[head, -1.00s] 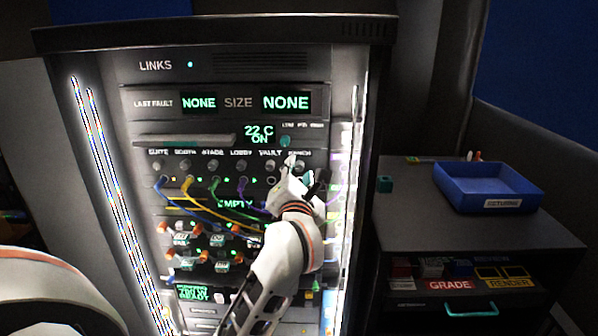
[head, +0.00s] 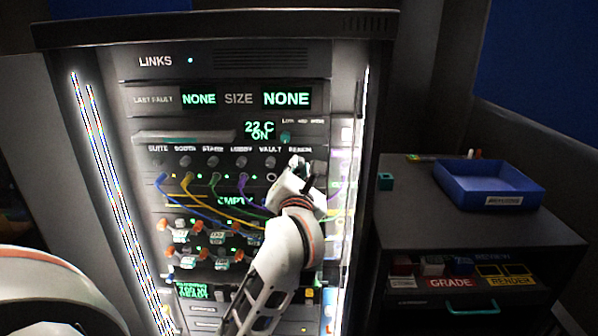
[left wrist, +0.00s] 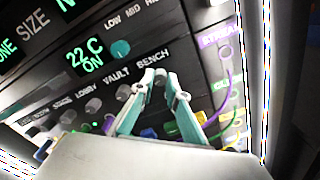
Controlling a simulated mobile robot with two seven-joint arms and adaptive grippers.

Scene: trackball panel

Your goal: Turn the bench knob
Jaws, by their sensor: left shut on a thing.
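The bench knob is a small grey knob (left wrist: 159,77) under the BENCH label in the left wrist view, at the right end of a row of knobs on the rack panel. My left gripper (left wrist: 164,84) has its pale teal fingers on either side of it, shut on it. In the head view my left gripper (head: 302,166) is at the right end of the knob row and mostly hides the bench knob. The vault knob (head: 270,161) is just to its left. My right gripper is not in view.
Blue, yellow, green and purple cables (head: 225,205) hang across the panel below the knobs. A teal knob (head: 286,137) sits just above. A bright light strip (head: 356,180) edges the rack at right. A blue tray (head: 488,187) stands on a side cabinet.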

